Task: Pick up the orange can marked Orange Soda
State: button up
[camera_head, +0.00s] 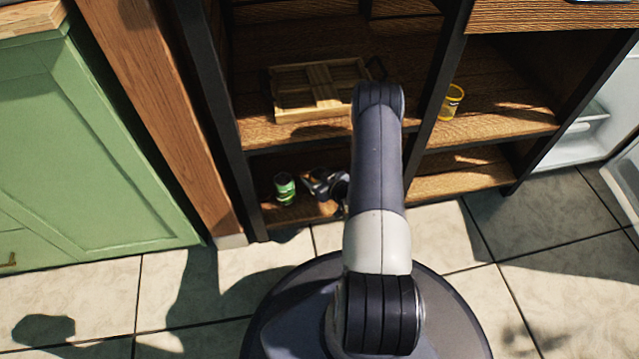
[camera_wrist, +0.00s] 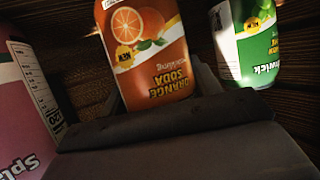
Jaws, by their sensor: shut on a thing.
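The orange can marked Orange Soda (camera_wrist: 145,48) is in the upper middle of the wrist view, its label reading upside down there. My gripper (camera_wrist: 158,88) is shut on it, with its dark fingers on either side of the can's near end. In the head view my gripper (camera_head: 325,184) is inside the lower shelf, just right of a green can.
The green can (camera_wrist: 248,42) stands close to the right finger; it also shows in the head view (camera_head: 284,189). A pink can or carton (camera_wrist: 24,112) is close on the left. A wooden tray (camera_head: 318,88) and a yellow cup (camera_head: 451,102) are on the shelf above.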

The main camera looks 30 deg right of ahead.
jog(key=c, duration=0.4)
jog(key=shift+o, duration=0.2)
